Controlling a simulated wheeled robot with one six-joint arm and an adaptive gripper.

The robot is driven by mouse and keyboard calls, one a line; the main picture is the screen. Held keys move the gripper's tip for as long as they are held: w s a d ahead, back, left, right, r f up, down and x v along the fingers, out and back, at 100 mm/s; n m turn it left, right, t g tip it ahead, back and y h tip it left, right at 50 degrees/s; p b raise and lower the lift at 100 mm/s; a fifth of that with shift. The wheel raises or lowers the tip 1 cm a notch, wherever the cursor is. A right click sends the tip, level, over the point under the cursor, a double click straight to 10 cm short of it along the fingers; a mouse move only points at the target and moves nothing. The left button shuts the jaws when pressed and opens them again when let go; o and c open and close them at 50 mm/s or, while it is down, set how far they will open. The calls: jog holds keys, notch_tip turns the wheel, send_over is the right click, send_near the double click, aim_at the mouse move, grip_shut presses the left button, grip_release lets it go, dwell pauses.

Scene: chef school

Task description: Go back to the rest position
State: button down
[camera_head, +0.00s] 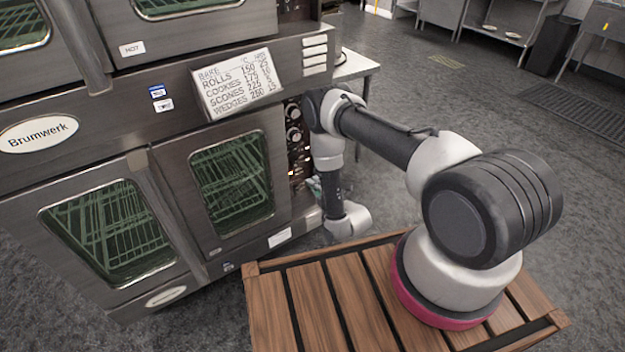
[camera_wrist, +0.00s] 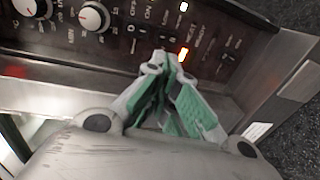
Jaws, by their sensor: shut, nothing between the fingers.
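My gripper shows in the wrist view (camera_wrist: 165,75) with its green-padded fingers drawn together and nothing held. It points at the oven's control panel (camera_wrist: 130,40), where a small orange light (camera_wrist: 184,53) glows near the fingertips. I cannot tell whether the fingertips touch the panel. In the head view my arm reaches forward and left from its base on a wooden slatted top, and its end is close to the right side of the oven (camera_head: 170,130). My gripper is mostly hidden behind my arm there.
The stacked oven has closed glass doors (camera_head: 232,180) and a handwritten baking card (camera_head: 237,84). White-marked knobs (camera_wrist: 94,17) sit at the panel's upper left. A small table (camera_head: 353,66) stands behind my arm. Open grey floor (camera_head: 440,100) lies to the right; steel tables (camera_head: 500,30) are farther back.

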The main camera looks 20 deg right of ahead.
jog(key=s+d+f+m+g+h, duration=0.4)
jog(key=s+f+m+g, duration=0.5)
jog(key=s+f+g, duration=0.25)
jog(key=s+d+r+m+g+h, duration=0.1)
jog(key=s+d+r+m+g, duration=0.15)
jog(key=r, duration=0.85)
jog(key=s+d+r+m+g, duration=0.1)
jog(key=s+r+m+g, duration=0.15)
jog(key=r, duration=0.95)
jog(key=s+d+r+m+g+h, duration=0.1)
jog(key=s+d+r+m+g, duration=0.2)
jog(key=r, duration=0.8)
jog(key=s+d+r+m+t, duration=0.1)
jog(key=s+r, duration=0.4)
jog(key=r, duration=0.6)
jog(key=s+d+r+m+t, duration=0.1)
jog(key=s+r+t, duration=0.3)
jog(key=r, duration=0.6)
jog(key=s+d+r+m+t, duration=0.1)
jog(key=s+r+m+t, duration=0.1)
jog(key=s+r, duration=0.6)
notch_tip(320, 180, up, 4)
jog(key=shift+d+f+m+t+y, duration=0.2)
jog(key=shift+m+t+y, duration=0.15)
jog(key=shift+t, duration=0.2)
